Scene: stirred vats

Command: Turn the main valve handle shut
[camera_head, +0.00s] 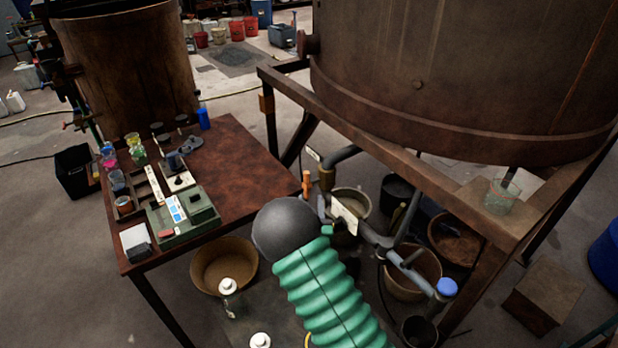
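Pipework (372,232) runs under the large rusty vat (460,70). A short orange upright piece (307,184), which looks like a valve handle, stands by a brass-coloured fitting (326,179) on the pipe. A blue round knob (447,287) sits at the pipe's lower right end. I cannot tell for sure which is the main valve handle. My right arm comes up from the bottom in a ribbed green sleeve and ends in a dark grey rounded gripper (285,229), just below and left of the orange piece. No fingertips show, and contact cannot be told. My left gripper is not in view.
A rusty table (240,165) with jars and a green box (184,215) stands at left. The vat's steel frame (370,130) crosses above the pipes. Buckets and a wide bowl (223,265) crowd the floor below.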

